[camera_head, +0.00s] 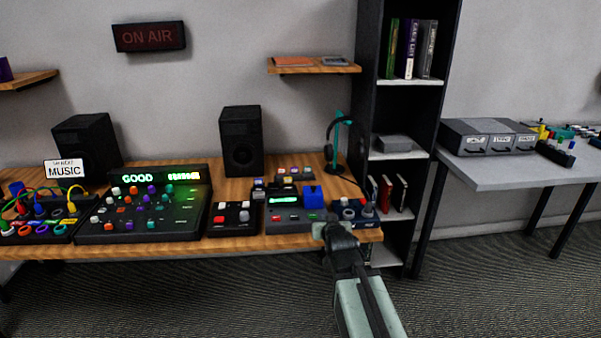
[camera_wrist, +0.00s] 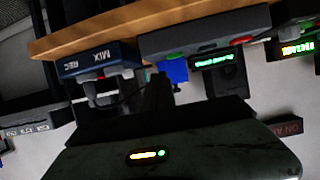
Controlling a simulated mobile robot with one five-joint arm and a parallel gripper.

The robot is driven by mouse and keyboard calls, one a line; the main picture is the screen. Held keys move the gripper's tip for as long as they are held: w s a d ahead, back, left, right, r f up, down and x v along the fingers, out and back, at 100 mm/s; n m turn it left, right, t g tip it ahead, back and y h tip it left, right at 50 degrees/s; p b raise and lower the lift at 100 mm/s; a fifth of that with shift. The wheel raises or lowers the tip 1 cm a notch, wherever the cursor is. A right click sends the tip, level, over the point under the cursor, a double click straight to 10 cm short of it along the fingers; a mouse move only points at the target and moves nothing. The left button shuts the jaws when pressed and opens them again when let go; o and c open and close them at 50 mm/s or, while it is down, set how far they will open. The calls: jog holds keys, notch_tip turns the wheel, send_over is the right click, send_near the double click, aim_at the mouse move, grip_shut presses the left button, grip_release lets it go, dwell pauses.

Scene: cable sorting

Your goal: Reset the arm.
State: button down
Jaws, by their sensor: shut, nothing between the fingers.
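My arm reaches up from the bottom of the head view, and my gripper (camera_head: 326,229) is at the front edge of the wooden desk (camera_head: 270,243), just in front of the small dark module with knobs (camera_head: 352,212). The gripper is shut with nothing in it. In the wrist view, which is upside down, the dark end of my gripper (camera_wrist: 160,97) points towards the desk equipment. The module labelled MIX and REC (camera_wrist: 97,58) shows at the upper left there. Whether the gripper touches the desk or module cannot be told.
A mixing console (camera_head: 150,215) and a cable patch box (camera_head: 37,228) stand on the desk's left. A blue block (camera_head: 313,197) is on the device beside my gripper. A black shelf (camera_head: 405,110) and grey table (camera_head: 500,175) stand right. Open floor (camera_head: 470,285) lies in front.

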jog(key=s+d+f+g, duration=0.1)
jog(key=s+f+g, duration=0.6)
jog(key=s+f, duration=0.3)
jog(key=s+f+g, duration=0.5)
jog(key=s+g, duration=0.2)
jog(key=s, duration=0.5)
notch_tip(320, 180, up, 19)
jog(key=p, duration=1.8)
jog(key=shift+f, duration=0.2)
jog(key=shift+a, duration=0.1)
